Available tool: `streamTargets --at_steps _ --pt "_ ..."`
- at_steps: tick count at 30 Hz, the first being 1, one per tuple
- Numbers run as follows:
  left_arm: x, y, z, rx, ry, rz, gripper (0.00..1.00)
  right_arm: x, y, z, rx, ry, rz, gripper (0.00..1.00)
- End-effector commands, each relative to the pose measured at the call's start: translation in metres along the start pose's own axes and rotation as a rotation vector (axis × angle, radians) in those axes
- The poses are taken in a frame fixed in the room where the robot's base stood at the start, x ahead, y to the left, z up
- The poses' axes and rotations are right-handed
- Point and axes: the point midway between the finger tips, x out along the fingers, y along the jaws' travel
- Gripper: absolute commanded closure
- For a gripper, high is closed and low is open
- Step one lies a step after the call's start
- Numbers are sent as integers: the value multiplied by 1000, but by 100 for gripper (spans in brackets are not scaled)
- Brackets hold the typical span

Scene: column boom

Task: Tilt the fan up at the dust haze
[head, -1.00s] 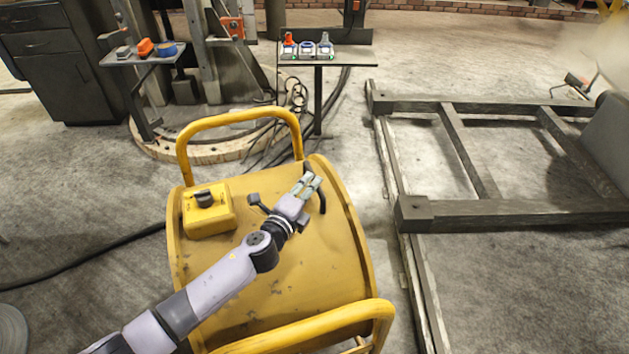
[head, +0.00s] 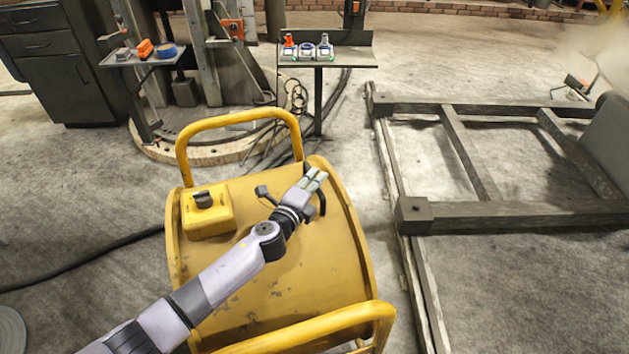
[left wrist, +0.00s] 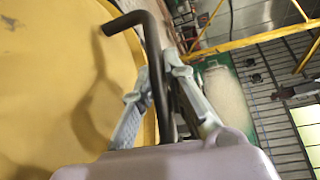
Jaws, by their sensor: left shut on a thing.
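The fan is a big yellow drum (head: 265,285) with yellow tube handles at its back and front. A dark bent lever (head: 322,203) stands out at its right rim. My left gripper (head: 316,178) reaches across the drum to this lever. In the left wrist view the dark lever (left wrist: 150,50) passes between the two fingers, and my left gripper (left wrist: 163,92) is shut on it. The drum's yellow side (left wrist: 50,70) fills the left of that view. Pale dust haze (head: 608,48) hangs at the upper right of the head view. My right gripper is out of view.
A yellow box with a dark knob (head: 207,210) sits on the drum's left. A dark steel frame (head: 440,213) lies to the right. A small table (head: 352,59) with several items stands behind. A black cable (head: 90,257) runs along the floor at left.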

Motion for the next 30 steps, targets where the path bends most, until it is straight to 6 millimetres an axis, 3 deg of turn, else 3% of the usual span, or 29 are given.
streamTargets --at_steps 19,24,27,30 --pt "-4 0 4 -3 -1 4 100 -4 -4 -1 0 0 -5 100" --pt "-30 -4 31 -11 -4 0 100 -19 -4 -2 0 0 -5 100" --pt "-48 4 48 -51 -5 -39 100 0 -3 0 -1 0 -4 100" --pt "-66 -1 66 -77 -5 -68 100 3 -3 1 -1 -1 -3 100"
